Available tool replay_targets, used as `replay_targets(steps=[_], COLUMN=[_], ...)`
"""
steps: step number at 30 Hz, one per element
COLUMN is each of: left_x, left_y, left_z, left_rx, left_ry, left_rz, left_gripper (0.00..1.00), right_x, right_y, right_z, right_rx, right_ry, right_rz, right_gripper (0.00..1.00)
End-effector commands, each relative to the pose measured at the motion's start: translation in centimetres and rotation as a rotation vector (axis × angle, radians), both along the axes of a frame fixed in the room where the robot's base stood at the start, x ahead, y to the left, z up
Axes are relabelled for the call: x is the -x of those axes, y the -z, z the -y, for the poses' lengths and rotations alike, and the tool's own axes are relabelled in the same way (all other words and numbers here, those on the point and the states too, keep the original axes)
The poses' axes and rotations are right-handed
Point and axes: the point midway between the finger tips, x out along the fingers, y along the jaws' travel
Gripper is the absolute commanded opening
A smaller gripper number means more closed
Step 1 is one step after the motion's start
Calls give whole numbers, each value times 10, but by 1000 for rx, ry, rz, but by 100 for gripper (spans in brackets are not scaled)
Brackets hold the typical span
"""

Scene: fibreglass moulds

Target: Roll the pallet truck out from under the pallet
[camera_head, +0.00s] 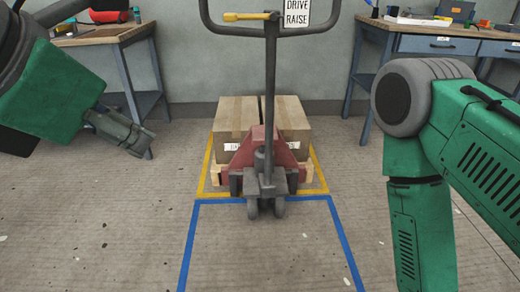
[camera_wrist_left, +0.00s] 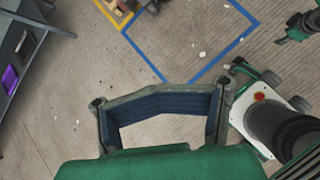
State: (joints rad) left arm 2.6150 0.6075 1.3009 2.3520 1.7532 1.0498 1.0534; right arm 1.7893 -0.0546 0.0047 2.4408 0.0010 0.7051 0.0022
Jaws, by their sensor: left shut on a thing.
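The pallet truck (camera_head: 265,180), red with a grey front and small wheels, stands in front of a wooden pallet (camera_head: 307,172) carrying cardboard boxes (camera_head: 291,122); its forks are hidden. Its tall dark handle (camera_head: 271,85) rises to a loop cut by the top edge, with a yellow lever (camera_head: 245,16). My left gripper (camera_head: 142,142) is left of the truck, well apart from the handle. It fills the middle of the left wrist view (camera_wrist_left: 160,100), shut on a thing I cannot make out. My right gripper (camera_wrist_left: 283,40) shows small in the left wrist view; its jaws are unclear.
A yellow floor outline (camera_head: 203,178) surrounds the pallet. A blue floor outline (camera_head: 190,235) marks bare floor in front of the truck. Workbenches stand at back left (camera_head: 92,37) and back right (camera_head: 435,46). A "DRIVE RAISE" sign (camera_head: 297,13) hangs behind the handle.

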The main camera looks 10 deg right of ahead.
Motion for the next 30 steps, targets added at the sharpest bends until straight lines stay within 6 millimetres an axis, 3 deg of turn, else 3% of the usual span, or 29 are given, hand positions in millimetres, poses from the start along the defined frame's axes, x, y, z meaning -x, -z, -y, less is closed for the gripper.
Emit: replay_targets(steps=[11, 21, 29, 30], left_x=[5, 42, 45, 45], left_y=[0, 3, 3, 3], left_z=[0, -4, -5, -5], left_rx=[1, 3, 5, 5], left_ry=[1, 1, 0, 0], left_rz=[3, 29, 31, 31], left_gripper=[0, 0, 0, 17], right_x=[0, 0, 0, 0], right_y=[0, 0, 0, 0], right_z=[0, 0, 0, 0], right_rx=[0, 0, 0, 0], right_ry=[0, 0, 0, 0], right_rz=[0, 0, 0, 0], right_gripper=[40, 40, 40, 40])
